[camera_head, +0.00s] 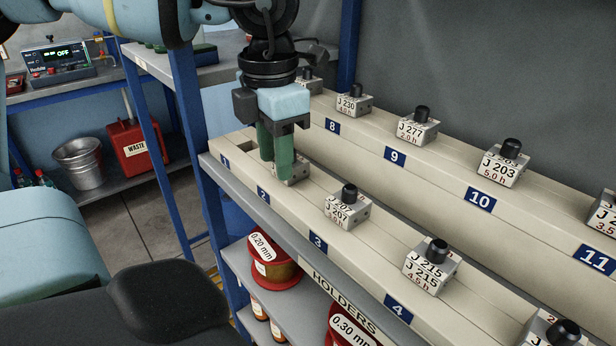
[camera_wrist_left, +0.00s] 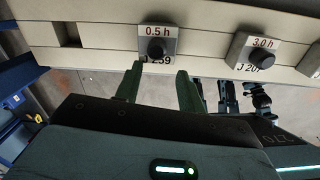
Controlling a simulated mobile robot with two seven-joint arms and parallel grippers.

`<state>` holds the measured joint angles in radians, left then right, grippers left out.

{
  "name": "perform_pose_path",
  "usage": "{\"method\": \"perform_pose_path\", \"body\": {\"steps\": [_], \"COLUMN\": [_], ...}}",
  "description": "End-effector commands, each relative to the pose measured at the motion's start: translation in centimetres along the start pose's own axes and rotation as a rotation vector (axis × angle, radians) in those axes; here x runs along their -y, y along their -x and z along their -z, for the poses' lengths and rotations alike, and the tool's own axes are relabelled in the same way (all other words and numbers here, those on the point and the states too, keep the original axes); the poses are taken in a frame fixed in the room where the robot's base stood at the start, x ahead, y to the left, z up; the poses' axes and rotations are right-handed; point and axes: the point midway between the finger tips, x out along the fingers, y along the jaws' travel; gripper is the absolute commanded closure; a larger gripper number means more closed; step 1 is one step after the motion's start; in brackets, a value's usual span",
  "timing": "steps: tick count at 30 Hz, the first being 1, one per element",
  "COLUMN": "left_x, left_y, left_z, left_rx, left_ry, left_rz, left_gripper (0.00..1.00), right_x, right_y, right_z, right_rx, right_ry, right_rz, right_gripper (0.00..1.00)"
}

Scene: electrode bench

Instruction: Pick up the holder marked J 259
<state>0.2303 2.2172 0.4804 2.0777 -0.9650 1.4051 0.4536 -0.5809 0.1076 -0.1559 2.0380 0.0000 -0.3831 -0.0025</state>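The holder marked J 259 (camera_wrist_left: 170,33) is a small pale block with a black knob and a "0.5 h" label, seen in the left wrist view. In the head view the holder (camera_head: 298,169) sits in the front rail by number 2, partly hidden behind my left gripper's fingers. My left gripper (camera_head: 275,172) points down at this holder with green fingers. In the left wrist view the gripper (camera_wrist_left: 160,70) is open, its fingertips spread about the holder's width at its near side. I cannot tell whether they touch it. My right gripper is not in view.
Holder J 207 (camera_head: 346,208) sits beside it at 3, and J 215 (camera_head: 431,268) at 4. A rear rail carries J 230 (camera_head: 352,101), J 277 (camera_head: 417,127) and J 203 (camera_head: 503,165). The slot at 1 (camera_head: 236,147) is empty. Red spools (camera_head: 275,272) stand on the shelf below.

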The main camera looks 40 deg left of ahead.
Motion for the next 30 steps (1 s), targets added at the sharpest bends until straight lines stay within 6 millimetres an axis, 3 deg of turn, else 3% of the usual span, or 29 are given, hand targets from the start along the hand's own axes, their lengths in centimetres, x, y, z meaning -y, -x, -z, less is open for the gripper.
{"method": "perform_pose_path", "body": {"steps": [1,9,23,30], "left_x": [0.0,0.0,0.0,0.0], "left_y": [0.2,0.2,0.2,1.4], "left_z": [0.0,0.0,0.0,0.0], "left_rx": [0.001,0.0,0.001,0.002], "left_ry": [-0.001,-0.001,0.0,0.0], "left_rz": [0.0,0.001,0.0,-0.002], "left_gripper": [0.68,1.0,1.0,1.0], "right_x": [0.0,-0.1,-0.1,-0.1], "right_y": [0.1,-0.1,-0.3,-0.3], "right_z": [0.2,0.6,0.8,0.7], "right_rx": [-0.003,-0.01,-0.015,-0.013], "right_ry": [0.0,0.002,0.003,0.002], "right_rz": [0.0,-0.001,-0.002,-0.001], "right_gripper": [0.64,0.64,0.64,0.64]}}
